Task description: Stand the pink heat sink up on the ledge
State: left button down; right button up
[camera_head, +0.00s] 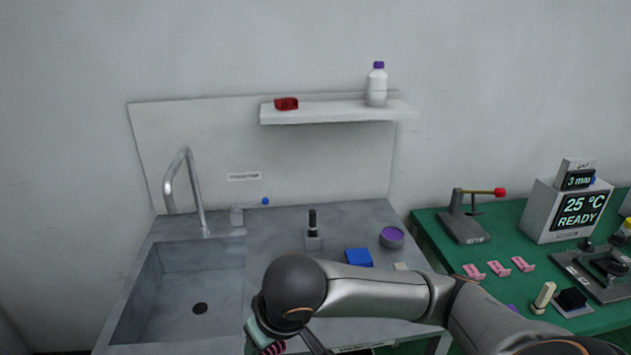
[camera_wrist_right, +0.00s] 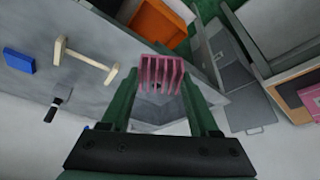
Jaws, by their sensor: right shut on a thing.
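The pink heat sink (camera_wrist_right: 160,74), a small block with parallel fins, is between the green fingertips of my right gripper (camera_wrist_right: 160,95) in the right wrist view. My right gripper is shut on it. In the head view, the right gripper (camera_head: 277,342) is at the bottom edge in front of the counter, with only a little of the finned heat sink (camera_head: 270,349) showing. The white ledge (camera_head: 330,114) is on the back wall, above and well away from the gripper. My left gripper is not in view.
On the ledge, a red block (camera_head: 286,103) lies left and a white bottle (camera_head: 377,85) stands right, with bare surface between.

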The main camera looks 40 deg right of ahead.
aim_at(333, 109)
jog(key=i+l+u, duration=0.1)
jog(key=l, duration=0.35)
jog(key=i+l, duration=0.1)
jog(key=l, duration=0.3)
jog(key=l+u, duration=0.15)
jog(key=l, duration=0.3)
jog(key=i, duration=0.05)
